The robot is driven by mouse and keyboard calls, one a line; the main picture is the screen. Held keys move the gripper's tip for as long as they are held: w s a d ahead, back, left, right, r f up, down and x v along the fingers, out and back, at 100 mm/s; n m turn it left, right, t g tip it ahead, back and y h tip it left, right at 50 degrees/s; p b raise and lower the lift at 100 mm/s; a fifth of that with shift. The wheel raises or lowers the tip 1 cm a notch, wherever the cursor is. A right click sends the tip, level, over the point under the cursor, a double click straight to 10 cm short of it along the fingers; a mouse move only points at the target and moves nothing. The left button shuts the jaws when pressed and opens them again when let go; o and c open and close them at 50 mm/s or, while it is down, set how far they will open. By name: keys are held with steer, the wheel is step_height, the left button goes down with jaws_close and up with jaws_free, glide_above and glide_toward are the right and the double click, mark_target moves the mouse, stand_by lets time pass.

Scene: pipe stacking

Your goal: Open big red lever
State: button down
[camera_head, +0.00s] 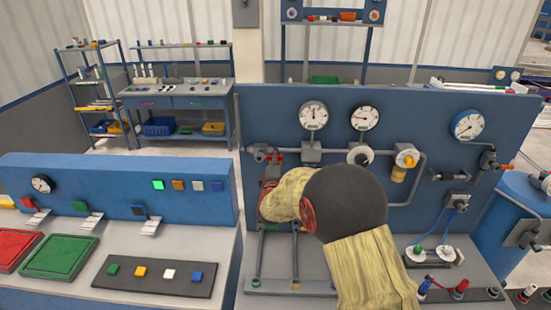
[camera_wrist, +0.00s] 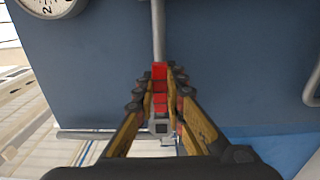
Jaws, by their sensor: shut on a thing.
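The big red lever (camera_wrist: 159,72) shows in the wrist view as a red bar standing upright in the picture, in line with a grey pipe above it. My gripper (camera_wrist: 161,88) has its two fingers closed on the lever from both sides. A grey square fitting (camera_wrist: 160,127) shows just below the red part, between the fingers. In the head view my arm covers the gripper and most of the lever, so the lever's angle cannot be told there.
A lower blue console (camera_head: 110,180) with coloured buttons stands at the left. A blue tank (camera_head: 515,215) is at the right.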

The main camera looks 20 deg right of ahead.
steer(key=c, duration=1.8)
jaws_free()
steer(key=shift+a, duration=0.1)
steer(key=v, duration=1.2)
